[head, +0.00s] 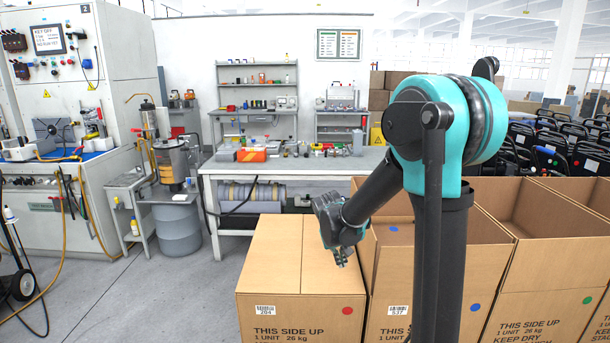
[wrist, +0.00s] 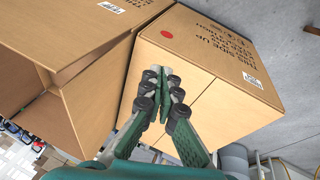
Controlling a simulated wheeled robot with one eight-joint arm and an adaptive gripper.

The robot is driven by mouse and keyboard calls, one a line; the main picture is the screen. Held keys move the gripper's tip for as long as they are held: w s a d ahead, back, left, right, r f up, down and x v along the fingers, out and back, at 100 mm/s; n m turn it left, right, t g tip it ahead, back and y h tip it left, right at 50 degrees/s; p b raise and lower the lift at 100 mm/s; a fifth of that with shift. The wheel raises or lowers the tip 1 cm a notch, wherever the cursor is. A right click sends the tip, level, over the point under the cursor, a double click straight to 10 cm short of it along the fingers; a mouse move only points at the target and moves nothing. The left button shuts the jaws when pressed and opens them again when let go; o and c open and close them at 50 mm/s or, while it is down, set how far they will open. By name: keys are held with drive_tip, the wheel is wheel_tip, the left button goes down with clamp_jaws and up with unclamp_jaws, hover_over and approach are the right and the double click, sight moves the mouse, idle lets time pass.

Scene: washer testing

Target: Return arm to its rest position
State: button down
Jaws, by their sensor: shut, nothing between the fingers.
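My gripper (head: 341,257) hangs at the end of my teal and black arm, over the right part of a closed cardboard box (head: 272,258) in the head view. In the wrist view my gripper (wrist: 167,75) has its fingertips together with nothing between them. Behind them lies the box with a red dot (wrist: 225,50). The gripper appears above the box and apart from it. My arm (head: 440,170) is bent, with its elbow high on the right, and it hides part of the boxes behind it.
Open cardboard boxes (head: 551,243) stand to the right, one close beside the closed box. A workbench (head: 300,163) with tools stands behind. A test cabinet (head: 105,75) and a grey drum (head: 179,231) are at the left. The floor (head: 150,290) at the front left is mostly clear.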

drive_tip(key=s+d+f+m+y, duration=0.1)
drive_tip(key=s+d, duration=0.2)
drive_tip(key=s, duration=0.8)
drive_tip(key=s+d+f+t+y, duration=0.1)
drive_tip(key=s+d, duration=0.3)
drive_tip(key=s, duration=0.7)
drive_tip(key=shift+s+d+f+m+y, duration=0.2)
drive_tip(key=shift+s+m+y, duration=0.1)
drive_tip(key=shift+s+m, duration=0.1)
drive_tip(key=shift+w+a, duration=0.1)
drive_tip(key=shift+a, duration=0.05)
